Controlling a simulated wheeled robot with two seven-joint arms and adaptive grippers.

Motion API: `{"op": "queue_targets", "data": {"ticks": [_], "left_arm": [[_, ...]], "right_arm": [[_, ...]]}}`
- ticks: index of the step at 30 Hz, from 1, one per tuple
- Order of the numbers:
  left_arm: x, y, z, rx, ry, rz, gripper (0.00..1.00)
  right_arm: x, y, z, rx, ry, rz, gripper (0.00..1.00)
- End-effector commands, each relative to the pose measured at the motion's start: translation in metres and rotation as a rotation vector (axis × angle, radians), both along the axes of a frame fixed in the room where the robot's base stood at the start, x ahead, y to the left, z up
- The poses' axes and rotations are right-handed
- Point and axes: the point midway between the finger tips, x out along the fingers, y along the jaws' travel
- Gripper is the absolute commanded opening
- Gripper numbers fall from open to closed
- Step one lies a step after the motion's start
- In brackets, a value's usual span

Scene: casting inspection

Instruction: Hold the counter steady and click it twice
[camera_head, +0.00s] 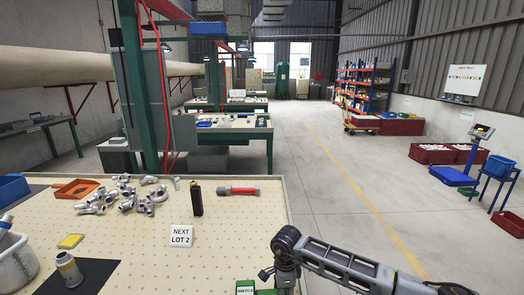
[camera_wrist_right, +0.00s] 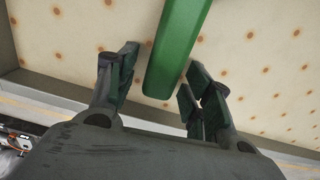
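The counter (camera_head: 245,287) shows at the bottom edge of the head view, on the front of the perforated bench; it is green with a small dark display and is partly cut off. In the right wrist view a green body (camera_wrist_right: 178,45), apparently the counter, reaches in between the fingers of my right gripper (camera_wrist_right: 161,62). The fingers are apart, one on each side of it, with a visible gap on the left. The right finger is close to its edge; whether it touches, I cannot tell. My left gripper is not in view.

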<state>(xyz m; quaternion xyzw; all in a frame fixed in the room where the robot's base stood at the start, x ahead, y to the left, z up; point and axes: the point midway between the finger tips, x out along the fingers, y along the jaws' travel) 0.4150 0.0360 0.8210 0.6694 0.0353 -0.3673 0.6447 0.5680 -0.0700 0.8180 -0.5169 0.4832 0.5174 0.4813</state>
Motion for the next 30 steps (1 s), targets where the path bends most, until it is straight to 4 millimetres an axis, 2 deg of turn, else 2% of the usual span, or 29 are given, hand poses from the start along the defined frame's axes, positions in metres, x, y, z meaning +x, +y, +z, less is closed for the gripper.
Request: {"op": "queue_targets", "data": {"ticks": [14, 20, 30], "left_arm": [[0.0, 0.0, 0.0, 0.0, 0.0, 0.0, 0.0], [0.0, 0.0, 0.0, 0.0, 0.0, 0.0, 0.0], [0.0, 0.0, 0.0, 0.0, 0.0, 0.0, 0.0]], "right_arm": [[0.001, 0.0, 0.007, 0.001, -0.002, 0.0, 0.53], [0.001, 0.0, 0.025, 0.002, -0.004, 0.0, 0.53], [0.001, 0.0, 0.075, 0.002, -0.003, 0.0, 0.53]]}}
